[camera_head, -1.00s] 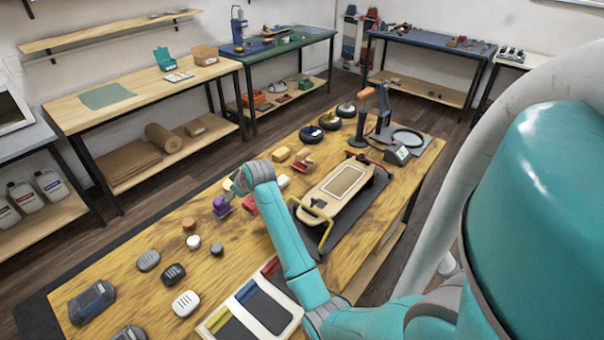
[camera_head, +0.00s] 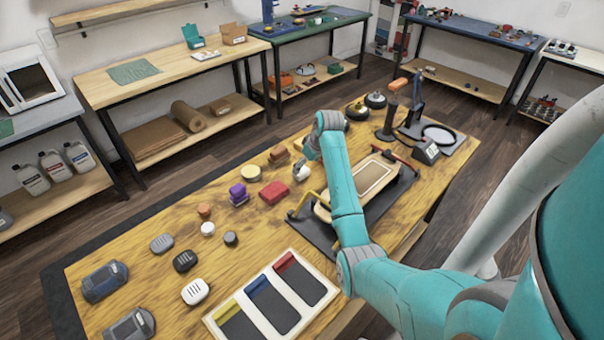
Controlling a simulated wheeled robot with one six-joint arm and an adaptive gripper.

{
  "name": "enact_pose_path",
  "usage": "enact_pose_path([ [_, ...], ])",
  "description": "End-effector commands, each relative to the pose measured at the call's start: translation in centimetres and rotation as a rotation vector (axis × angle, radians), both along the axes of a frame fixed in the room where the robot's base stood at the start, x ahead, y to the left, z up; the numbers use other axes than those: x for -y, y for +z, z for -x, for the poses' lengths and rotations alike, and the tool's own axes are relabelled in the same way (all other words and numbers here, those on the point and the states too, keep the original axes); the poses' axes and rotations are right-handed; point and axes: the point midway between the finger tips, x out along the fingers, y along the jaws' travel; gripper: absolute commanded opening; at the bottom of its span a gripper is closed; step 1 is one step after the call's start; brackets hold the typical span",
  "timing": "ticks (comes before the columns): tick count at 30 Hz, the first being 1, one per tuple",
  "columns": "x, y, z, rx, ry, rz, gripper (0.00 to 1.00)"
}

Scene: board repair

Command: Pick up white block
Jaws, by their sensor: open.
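The white block (camera_head: 302,173) is on the wooden workbench, just below my gripper's end and partly hidden by it. My gripper (camera_head: 309,158) is small in the view and points down over the block. It is open. The arm hides part of the gripper, so I cannot tell whether the fingers stand around the block or only above it.
A red block (camera_head: 273,192), a purple block (camera_head: 238,193) and a round yellow piece (camera_head: 250,172) lie to the left. A clamped board (camera_head: 373,180) stands close on the right. A three-slot tray (camera_head: 247,327) lies at the front.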

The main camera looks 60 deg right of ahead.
Motion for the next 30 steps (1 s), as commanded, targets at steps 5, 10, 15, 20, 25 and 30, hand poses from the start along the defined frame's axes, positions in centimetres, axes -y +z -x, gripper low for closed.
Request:
enact_pose_path([
  [5,0.2,-1.8,-1.1,-0.002,0.002,-0.002,0.92],
  [10,0.5,-3.8,-2.0,-0.001,0.001,-0.001,0.92],
  [15,0.6,-4.5,-2.3,0.000,0.001,0.000,0.92],
  [20,0.6,-4.5,-2.3,0.001,0.001,0.001,0.92],
  [25,0.6,-4.5,-2.3,0.000,0.001,0.000,0.54],
  [30,0.6,-4.5,-2.3,0.000,0.001,0.000,0.27],
])
